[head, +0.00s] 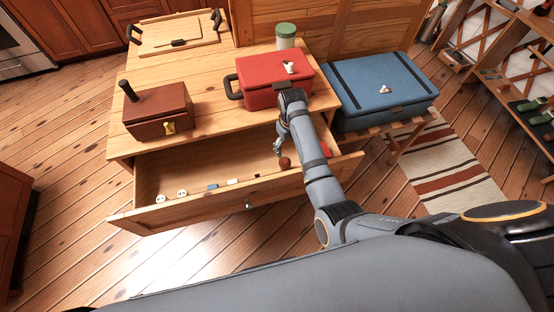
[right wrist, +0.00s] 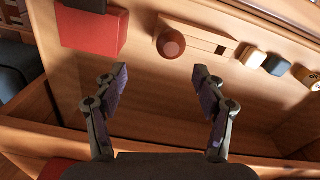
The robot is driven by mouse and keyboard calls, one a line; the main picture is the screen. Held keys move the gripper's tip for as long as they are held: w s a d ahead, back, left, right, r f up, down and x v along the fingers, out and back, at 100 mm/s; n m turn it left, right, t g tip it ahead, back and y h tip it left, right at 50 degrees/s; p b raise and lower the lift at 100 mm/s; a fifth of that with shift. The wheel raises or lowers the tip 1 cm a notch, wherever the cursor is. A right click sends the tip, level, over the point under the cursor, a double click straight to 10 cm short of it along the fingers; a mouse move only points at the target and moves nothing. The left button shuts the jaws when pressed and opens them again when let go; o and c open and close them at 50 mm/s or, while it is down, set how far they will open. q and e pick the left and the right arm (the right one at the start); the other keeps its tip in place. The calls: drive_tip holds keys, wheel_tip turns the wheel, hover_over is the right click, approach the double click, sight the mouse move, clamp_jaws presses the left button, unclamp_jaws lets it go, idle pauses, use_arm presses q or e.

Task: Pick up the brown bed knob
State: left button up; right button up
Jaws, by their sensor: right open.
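The brown bed knob (head: 285,163) is a small round ball in the open drawer (head: 157,218), near its front panel. In the right wrist view the knob (right wrist: 171,43) shows as a reddish-brown ball over one end of a pale flat strip (right wrist: 215,47). My right gripper (head: 280,146) is just behind and above the knob in the head view. In the right wrist view its two fingers (right wrist: 160,80) are spread wide with nothing between them, and the knob shows beyond the tips. My left gripper is not in view.
A red block (right wrist: 92,28) lies beside the knob; several small cream and dark pieces (right wrist: 274,64) lie on its other side. A red case (head: 262,98), a brown box (head: 158,124) and a green-lidded jar (head: 286,36) stand on the tabletop. A blue case (head: 380,88) is at right.

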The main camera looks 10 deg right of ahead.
sight(285, 160)
drive_tip(key=shift+s+a+r, duration=0.2)
drive_tip(key=shift+a+r, duration=0.05)
drive_tip(key=shift+a, duration=0.45)
wheel_tip(285, 160, down, 10)
drive_tip(key=shift+f, duration=0.2)
drive_tip(key=c, duration=1.2)
drive_tip(key=shift+r, duration=0.1)
drive_tip(key=shift+c, duration=0.2)
